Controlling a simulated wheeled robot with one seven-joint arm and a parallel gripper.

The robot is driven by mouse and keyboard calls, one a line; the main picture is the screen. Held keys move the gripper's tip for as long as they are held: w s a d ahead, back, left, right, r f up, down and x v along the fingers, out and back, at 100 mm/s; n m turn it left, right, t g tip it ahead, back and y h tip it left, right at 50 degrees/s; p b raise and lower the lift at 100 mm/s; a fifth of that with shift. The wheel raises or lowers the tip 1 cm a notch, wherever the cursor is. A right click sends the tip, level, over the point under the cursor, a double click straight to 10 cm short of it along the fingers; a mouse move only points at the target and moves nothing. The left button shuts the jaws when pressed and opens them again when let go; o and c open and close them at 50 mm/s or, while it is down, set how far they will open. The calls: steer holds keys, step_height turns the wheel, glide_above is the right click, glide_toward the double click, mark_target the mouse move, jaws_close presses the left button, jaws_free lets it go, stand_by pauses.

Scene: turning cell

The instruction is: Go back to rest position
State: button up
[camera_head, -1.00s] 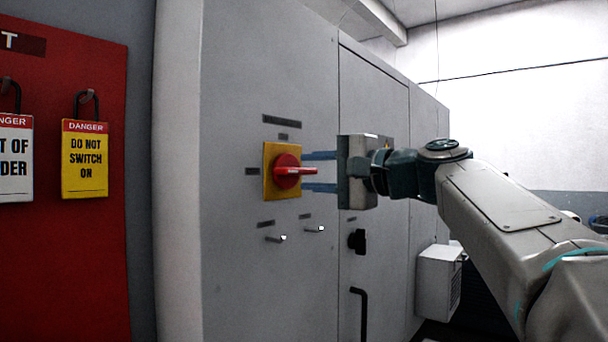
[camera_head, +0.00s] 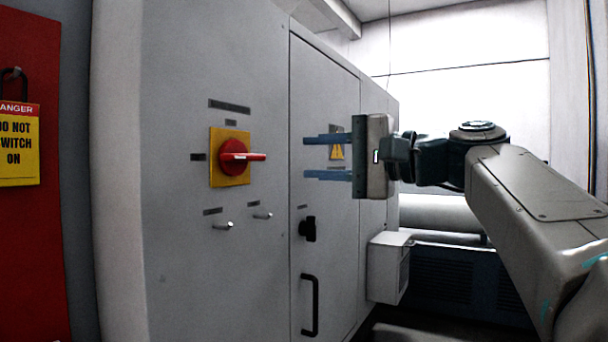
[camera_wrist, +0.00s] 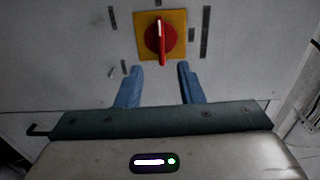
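My gripper (camera_head: 308,157) is open and empty, its two blue fingers spread apart and pointing left in the head view. The fingers also show in the wrist view (camera_wrist: 158,85), with nothing between them. A red rotary switch handle (camera_head: 238,157) on a yellow plate (camera_head: 216,178) sits on the grey cabinet front, left of the fingertips and apart from them. The handle points right in the head view. In the wrist view the red handle (camera_wrist: 160,40) lies beyond the fingertips.
The grey cabinet (camera_head: 190,280) has two small pegs, a black knob (camera_head: 307,229) and a black door handle (camera_head: 312,305). A white box (camera_head: 385,268) juts out below my gripper. A red board (camera_head: 30,260) with a yellow danger padlock tag (camera_head: 18,150) is at left.

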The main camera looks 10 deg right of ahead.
step_height(320, 180, down, 19)
steer(key=s+g+h+p, duration=0.2)
steer(key=g+h+p, duration=0.2)
steer(key=h+p, duration=0.25)
steer(key=s+d+f+n+g+h+p, duration=0.2)
steer(key=s+f, duration=0.4)
steer(key=f, duration=0.3)
steer(key=s+d+f+n+g+h+p, duration=0.2)
steer(key=s+f+n+h, duration=0.3)
steer(key=f, duration=0.5)
steer(key=shift+s+d+h+p, duration=0.4)
steer(key=shift+s+p, duration=0.25)
steer(key=shift+s, duration=0.55)
